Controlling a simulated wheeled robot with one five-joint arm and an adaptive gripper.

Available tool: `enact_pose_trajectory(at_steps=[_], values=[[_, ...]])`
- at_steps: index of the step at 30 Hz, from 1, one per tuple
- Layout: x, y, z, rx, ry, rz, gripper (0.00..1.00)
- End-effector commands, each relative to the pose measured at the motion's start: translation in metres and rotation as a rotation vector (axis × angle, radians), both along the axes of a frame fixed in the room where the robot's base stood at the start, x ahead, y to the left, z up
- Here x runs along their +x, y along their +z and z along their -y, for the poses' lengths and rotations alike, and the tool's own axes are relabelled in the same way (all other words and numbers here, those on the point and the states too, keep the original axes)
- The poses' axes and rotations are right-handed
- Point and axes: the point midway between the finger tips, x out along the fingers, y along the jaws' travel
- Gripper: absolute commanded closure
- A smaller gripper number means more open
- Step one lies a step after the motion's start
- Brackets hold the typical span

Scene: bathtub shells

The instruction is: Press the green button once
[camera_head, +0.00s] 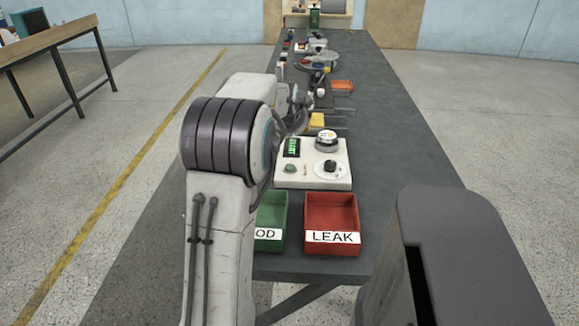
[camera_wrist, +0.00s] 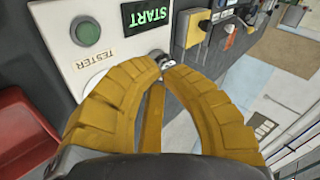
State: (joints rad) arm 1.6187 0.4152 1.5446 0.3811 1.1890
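The green button (camera_head: 291,168) is a round button at the front left of the white tester box (camera_head: 315,182). It also shows in the wrist view (camera_wrist: 88,33), uncovered, up and left of my gripper's tips. The green START sign (camera_head: 292,147) is behind it on the box; in the wrist view (camera_wrist: 146,13) it appears upside down. My gripper (camera_wrist: 162,68) has two ochre fingers that curve together, with tips meeting and nothing visible between them. The tips are over the tester panel, apart from the button, and partly cover the dial and dark knob. In the head view my arm hides the fingers.
A green bin (camera_head: 270,216) and a red bin (camera_head: 331,216) labelled LEAK stand in front of the tester. A black knob (camera_head: 330,166) and a round metal part (camera_head: 326,139) are on the tester's right. A yellow object (camera_head: 316,120) and other items lie farther back.

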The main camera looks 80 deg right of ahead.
Motion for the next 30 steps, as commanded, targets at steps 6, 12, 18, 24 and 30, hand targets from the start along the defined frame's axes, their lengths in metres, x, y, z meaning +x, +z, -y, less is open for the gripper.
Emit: enact_pose_trajectory(at_steps=[6,12,18,24,30], values=[[0.000,-0.003,0.000,0.001,0.001,0.000,1.00],[0.000,-0.013,0.000,0.001,0.001,0.000,1.00],[0.001,-0.030,0.000,0.002,0.001,0.000,1.00],[0.001,-0.055,0.000,0.002,0.001,0.000,1.00],[0.001,-0.077,0.000,0.000,0.001,0.000,1.00]])
